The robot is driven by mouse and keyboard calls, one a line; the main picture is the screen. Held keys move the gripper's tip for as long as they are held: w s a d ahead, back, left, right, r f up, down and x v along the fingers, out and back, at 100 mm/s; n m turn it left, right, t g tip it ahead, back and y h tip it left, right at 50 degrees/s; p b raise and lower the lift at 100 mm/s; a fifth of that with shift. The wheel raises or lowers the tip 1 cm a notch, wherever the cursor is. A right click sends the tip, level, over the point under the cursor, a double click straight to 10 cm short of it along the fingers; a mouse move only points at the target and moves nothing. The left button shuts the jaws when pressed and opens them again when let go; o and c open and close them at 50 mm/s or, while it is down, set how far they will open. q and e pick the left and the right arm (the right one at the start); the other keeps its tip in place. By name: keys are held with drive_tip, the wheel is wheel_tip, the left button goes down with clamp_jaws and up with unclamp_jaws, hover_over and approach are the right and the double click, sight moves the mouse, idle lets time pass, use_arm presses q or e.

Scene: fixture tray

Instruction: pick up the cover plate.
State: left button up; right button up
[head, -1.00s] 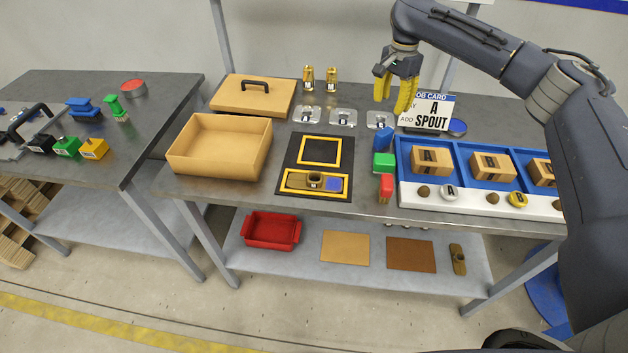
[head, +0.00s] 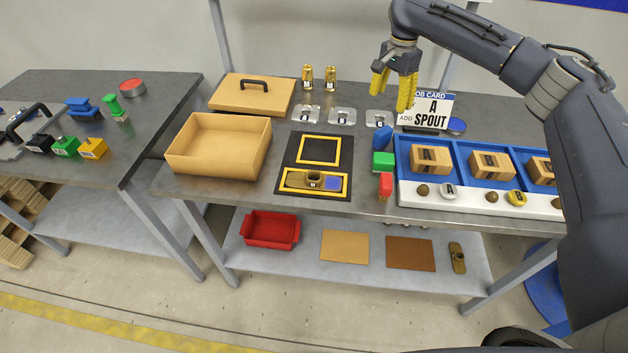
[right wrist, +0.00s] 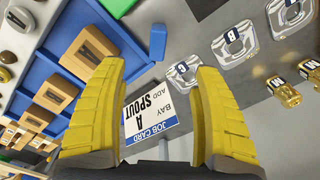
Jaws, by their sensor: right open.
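Three silver plates with raised, lettered centres lie in a row at the back of the table: a left one (head: 306,114), a middle one (head: 342,117) and a right one (head: 379,118). I cannot tell which is meant by the cover plate. My right gripper (head: 391,101) is open and empty, with yellow fingers pointing down, above and near the right plate and in front of the job card. In the right wrist view the nearest plate (right wrist: 183,74) lies just left of the right finger of the gripper (right wrist: 162,72). My left gripper is out of view.
The job card (head: 431,111) stands close behind the gripper. Brass fittings (head: 319,77) stand behind the plates. A blue bin with boxes (head: 447,148) is at right. A black fixture mat (head: 288,165), an open tan box (head: 218,152) and its lid (head: 228,97) are at left.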

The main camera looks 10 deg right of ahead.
drive_tip(key=a+r+n, duration=0.1)
drive_tip(key=a+r, duration=0.2)
drive_tip(key=a, duration=0.1)
drive_tip(key=n+t, duration=0.1)
drive_tip(key=n, duration=1.2)
hover_over(314, 176)
drive_tip(key=s, duration=0.4)
drive_tip(key=f, duration=0.1)
drive_tip(key=shift+w+a+f, duration=0.1)
drive_tip(key=shift+w+f, duration=0.3)
drive_tip(key=shift+f, duration=2.35)
drive_tip(key=shift+w+d+f, duration=0.1)
drive_tip(key=shift+w+f, duration=0.3)
drive_tip(key=shift+f, duration=2.4)
drive_tip(key=shift+w+a+f, duration=0.1)
drive_tip(key=shift+w+f, duration=0.3)
drive_tip(key=shift+f, duration=2.35)
clamp_jaws()
